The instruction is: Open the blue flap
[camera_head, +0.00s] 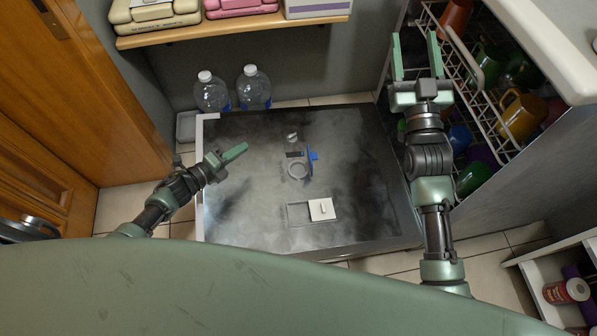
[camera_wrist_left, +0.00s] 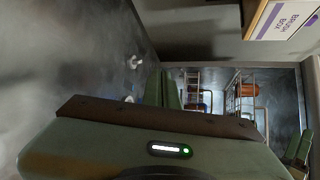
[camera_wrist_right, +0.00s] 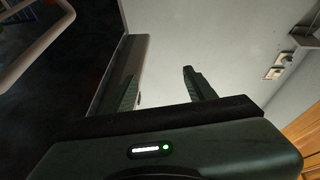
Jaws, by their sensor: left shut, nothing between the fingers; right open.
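The small blue flap (camera_head: 312,156) is on the smoky grey panel (camera_head: 350,135), beside a round ring fitting (camera_head: 298,170). It appears upright, edge-on; I cannot tell how far it is open. My left gripper (camera_head: 240,150) is over the panel, left of the flap and apart from it. It is shut and empty; its fingers also show together in the left wrist view (camera_wrist_left: 162,88). My right gripper (camera_head: 415,45) is open and empty, beyond the panel's right side, near the rack. Its spread fingers show in the right wrist view (camera_wrist_right: 160,85).
A white sliding cover (camera_head: 321,209) sits in a frame nearer me on the panel. Two water bottles (camera_head: 254,87) stand behind the panel. A wire rack with mugs (camera_head: 522,116) is at right, a wooden shelf (camera_head: 235,30) above, a wooden door (camera_head: 75,75) at left.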

